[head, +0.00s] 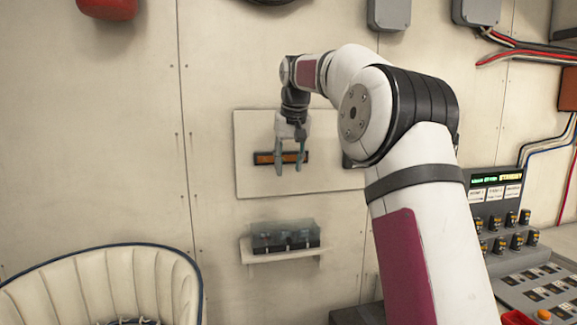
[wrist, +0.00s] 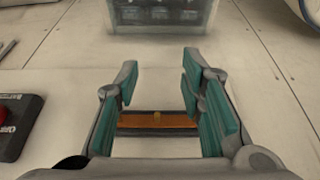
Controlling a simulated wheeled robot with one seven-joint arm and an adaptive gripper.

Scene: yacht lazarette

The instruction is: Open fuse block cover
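The fuse block (head: 286,241) is a dark block on a small pale wall shelf, under a smoky see-through cover (head: 270,232). The cover appears to be down over the block. In the wrist view the cover (wrist: 158,13) shows at the top edge, cut off by the frame. My gripper (head: 289,170) is above the fuse block, in front of a pale wall panel, fingers pointing down. In the wrist view its teal-padded fingers (wrist: 160,70) are apart with nothing between them. It is clear of the cover.
An orange-brown strip (head: 265,158) is on the pale panel (head: 250,182) behind my fingers. A red-knobbed switch (wrist: 12,118) is at left in the wrist view. A cream seat (head: 150,280) stands lower left. A control console (head: 510,235) is at right.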

